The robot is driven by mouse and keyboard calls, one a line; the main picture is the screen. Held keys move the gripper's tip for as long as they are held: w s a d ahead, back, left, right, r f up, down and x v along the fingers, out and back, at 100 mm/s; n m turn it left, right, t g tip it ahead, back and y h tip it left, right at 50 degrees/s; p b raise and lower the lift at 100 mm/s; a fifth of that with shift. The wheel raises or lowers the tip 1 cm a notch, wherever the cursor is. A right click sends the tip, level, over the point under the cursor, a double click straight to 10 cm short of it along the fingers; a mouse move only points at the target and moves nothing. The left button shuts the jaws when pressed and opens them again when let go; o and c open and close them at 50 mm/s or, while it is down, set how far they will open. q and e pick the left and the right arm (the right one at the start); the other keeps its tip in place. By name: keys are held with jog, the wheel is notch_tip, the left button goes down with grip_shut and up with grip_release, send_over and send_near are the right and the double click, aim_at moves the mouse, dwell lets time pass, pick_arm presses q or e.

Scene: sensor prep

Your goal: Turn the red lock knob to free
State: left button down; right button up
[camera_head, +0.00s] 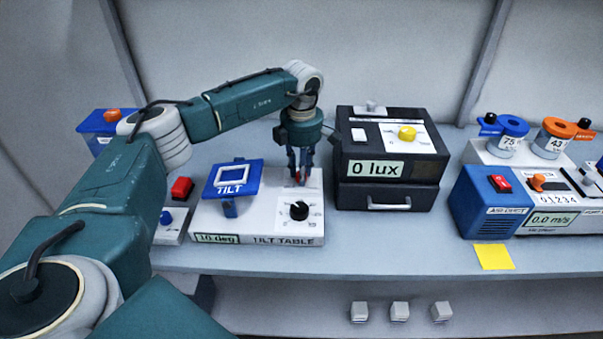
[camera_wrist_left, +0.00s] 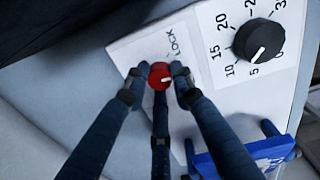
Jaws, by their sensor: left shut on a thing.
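The red lock knob (camera_wrist_left: 160,76) sits on the white base of the tilt table, beside the printed word LOCK, in the left wrist view. A pale mark on it points to the right in that view. My left gripper (camera_wrist_left: 158,78) is shut on the knob, with its dark fingers around it. In the head view my left gripper (camera_head: 300,178) points down at the back of the tilt table (camera_head: 262,240), and only a bit of red shows between the fingers. The blue TILT plate (camera_head: 232,178) stands to its left. My right gripper is not in view.
A black dial (camera_head: 299,210) with a number scale sits close in front of the gripper. A red button (camera_head: 182,189) is at the left. The shelf front (camera_head: 400,245) is clear.

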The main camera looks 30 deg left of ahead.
pick_arm(q)
jog(key=m, duration=0.4)
jog(key=shift+m+b, duration=0.3)
jog(key=shift+b, duration=0.1)
jog(key=shift+a+m, duration=0.1)
jog(key=shift+m, duration=1.8)
jog(key=shift+r+b, duration=0.1)
jog(key=shift+b, duration=0.2)
jog(key=c, duration=1.5)
grip_release()
jog(key=shift+o, duration=0.2)
notch_tip(320, 180, up, 12)
jog(key=shift+s, duration=0.25)
